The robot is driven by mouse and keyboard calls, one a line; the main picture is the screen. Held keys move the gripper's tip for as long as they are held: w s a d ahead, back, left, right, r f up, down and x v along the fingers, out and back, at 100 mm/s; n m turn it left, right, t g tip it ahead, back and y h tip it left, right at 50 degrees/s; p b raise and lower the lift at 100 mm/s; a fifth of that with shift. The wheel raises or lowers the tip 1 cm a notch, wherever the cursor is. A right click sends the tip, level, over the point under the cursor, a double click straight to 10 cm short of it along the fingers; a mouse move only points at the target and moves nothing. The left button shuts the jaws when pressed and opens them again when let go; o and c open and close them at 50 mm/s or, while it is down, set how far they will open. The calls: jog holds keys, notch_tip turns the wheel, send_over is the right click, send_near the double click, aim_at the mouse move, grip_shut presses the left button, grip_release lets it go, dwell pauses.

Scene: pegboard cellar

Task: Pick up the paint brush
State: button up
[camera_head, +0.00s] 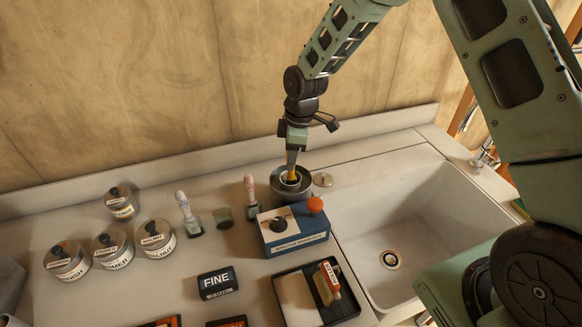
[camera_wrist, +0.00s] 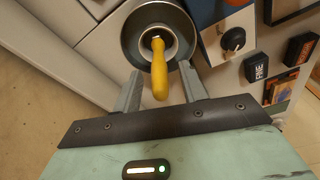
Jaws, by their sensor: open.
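The paint brush (camera_wrist: 160,70) shows its yellow handle in the wrist view, rising out of a round grey metal container (camera_wrist: 133,38). Its bristle end is hidden inside the container. In the head view the yellow handle (camera_head: 292,174) shows just below my gripper, over the container (camera_head: 278,190) on the counter. My gripper (camera_wrist: 160,85) is open, with one finger on each side of the handle. I cannot tell whether either finger touches it.
A blue box with a dial and orange knob (camera_head: 295,232) stands just in front of the container. A sink (camera_head: 400,215) lies to the right. Lidded jars (camera_head: 156,240) and two pale-handled items (camera_head: 184,207) stand to the left. A wooden wall (camera_head: 150,90) rises behind.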

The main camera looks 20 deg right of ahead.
jog(key=shift+a+f, duration=0.15)
jog(key=shift+f, duration=0.9)
grip_shut()
notch_tip(320, 180, up, 10)
jog(key=b, duration=0.3)
jog(key=c, duration=0.6)
grip_release()
jog(key=shift+c, duration=0.2)
grip_shut()
